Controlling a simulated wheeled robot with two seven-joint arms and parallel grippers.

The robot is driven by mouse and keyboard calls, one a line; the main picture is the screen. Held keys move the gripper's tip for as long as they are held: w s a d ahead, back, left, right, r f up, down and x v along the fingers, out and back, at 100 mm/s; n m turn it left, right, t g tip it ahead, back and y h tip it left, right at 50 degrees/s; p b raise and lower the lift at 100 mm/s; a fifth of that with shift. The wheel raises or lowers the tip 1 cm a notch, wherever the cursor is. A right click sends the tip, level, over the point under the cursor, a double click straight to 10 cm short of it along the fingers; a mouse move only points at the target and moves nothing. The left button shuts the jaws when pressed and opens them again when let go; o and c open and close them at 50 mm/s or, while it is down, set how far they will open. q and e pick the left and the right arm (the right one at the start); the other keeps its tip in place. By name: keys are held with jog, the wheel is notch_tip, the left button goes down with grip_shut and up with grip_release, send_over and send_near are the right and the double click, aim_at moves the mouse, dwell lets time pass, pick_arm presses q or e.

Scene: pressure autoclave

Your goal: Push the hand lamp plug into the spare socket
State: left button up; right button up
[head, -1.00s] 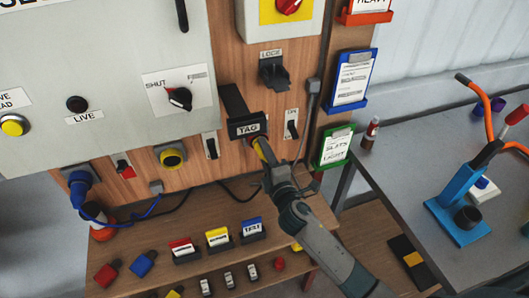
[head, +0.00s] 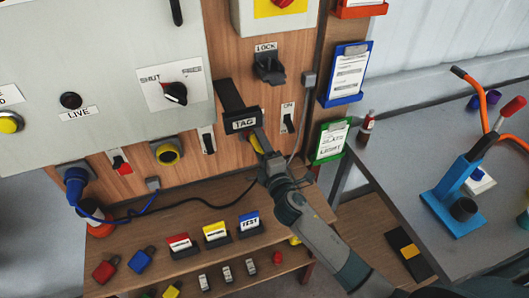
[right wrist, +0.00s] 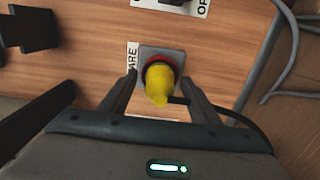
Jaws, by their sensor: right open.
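The yellow hand lamp plug (right wrist: 160,82) is at the spare socket (right wrist: 174,56), a grey plate with a red ring and a partly hidden label ending in "ARE". The plug sticks out from the ring; I cannot tell how deep it sits. Its dark cable runs off to the right. My right gripper (right wrist: 158,92) is open, with one finger on each side of the plug and a visible gap at both. In the head view the right gripper (head: 262,148) is in front of the panel below the TAG holder, and the plug (head: 256,143) is mostly hidden behind it. My left gripper is not in view.
The black TAG holder (head: 243,122) juts out just above the right gripper. A switch (head: 288,118) is to its right. A blue plug (head: 76,180) with a blue cable is at the left. Coloured cards (head: 215,233) stand on the shelf below. A bench with a blue stand (head: 459,192) is at the right.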

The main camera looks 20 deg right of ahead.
jog(key=s+b, duration=0.4)
jog(key=s, duration=1.3)
jog(key=shift+s+d+b, duration=0.2)
jog(key=shift+d+b, duration=0.1)
jog(key=shift+b, duration=0.1)
